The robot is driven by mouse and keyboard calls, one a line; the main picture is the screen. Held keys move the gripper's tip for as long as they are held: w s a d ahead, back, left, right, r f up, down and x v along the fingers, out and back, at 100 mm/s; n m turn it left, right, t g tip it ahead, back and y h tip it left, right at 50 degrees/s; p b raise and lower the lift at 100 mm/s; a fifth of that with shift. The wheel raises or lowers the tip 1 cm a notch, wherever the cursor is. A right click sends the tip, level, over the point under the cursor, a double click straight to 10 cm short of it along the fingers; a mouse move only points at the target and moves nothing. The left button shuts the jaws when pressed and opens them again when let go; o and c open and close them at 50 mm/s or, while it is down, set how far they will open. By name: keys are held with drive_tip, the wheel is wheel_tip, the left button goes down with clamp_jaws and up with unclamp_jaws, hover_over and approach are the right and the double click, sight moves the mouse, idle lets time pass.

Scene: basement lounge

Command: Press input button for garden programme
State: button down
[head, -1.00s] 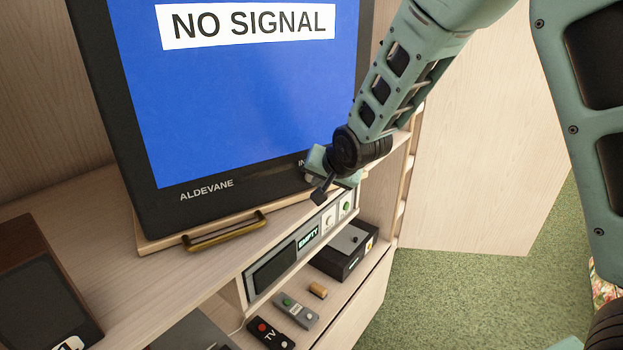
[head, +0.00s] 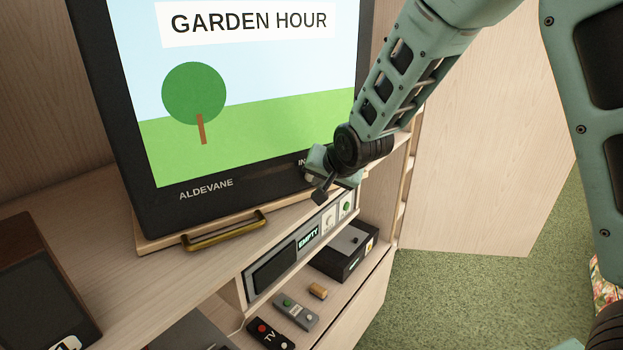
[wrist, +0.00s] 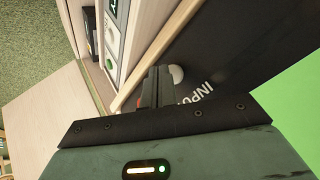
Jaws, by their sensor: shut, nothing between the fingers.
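The television (head: 150,195), marked ALDEVANE, shows a garden picture with a tree and the words GARDEN HOUR. My gripper (head: 318,196) is at the lower right corner of its front, covering most of the INPUT label in the head view. In the wrist view, the round grey input button (wrist: 176,74) sits on the black bezel beside the word INPUT. My gripper (wrist: 156,84) is shut and empty, with its fingertips close beside the button. I cannot tell whether they touch it.
Below the television, a shelf holds a player (head: 272,268) whose display reads EMPTY, a black box (head: 340,258), two remotes, the TV one (head: 268,334) and a grey one (head: 296,312), and a small wooden block (head: 318,291). A brass handle (head: 226,231) sticks out in front of the television.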

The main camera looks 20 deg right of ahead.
drive_tip(key=shift+s, duration=0.1)
drive_tip(key=shift+s+d+b, duration=0.2)
drive_tip(key=shift+s+d, duration=0.05)
drive_tip(key=shift+s, duration=0.7)
drive_tip(key=shift+s+d+b, duration=0.25)
drive_tip(key=shift+s+d, duration=0.05)
drive_tip(key=shift+s, duration=0.6)
drive_tip(key=shift+s+d+b, duration=0.2)
drive_tip(key=shift+s+d, duration=0.05)
drive_tip(key=shift+s, duration=0.7)
drive_tip(key=s+a+f+n+g+y+b, duration=0.1)
drive_tip(key=s+a+f+n+g+b, duration=0.2)
drive_tip(key=s, duration=0.5)
drive_tip(key=s+a+f+n+g+b, duration=0.2)
drive_tip(key=s+a+n, duration=0.15)
drive_tip(key=s, duration=0.35)
drive_tip(key=s+f+n+g+h+b, duration=0.2)
drive_tip(key=s+n, duration=0.4)
drive_tip(key=s, duration=0.9)
drive_tip(key=shift+s+a+f+n+g+b, duration=0.35)
drive_tip(key=shift+g+b, duration=0.15)
drive_tip(key=shift+g, duration=0.3)
drive_tip(key=shift+w, duration=0.1)
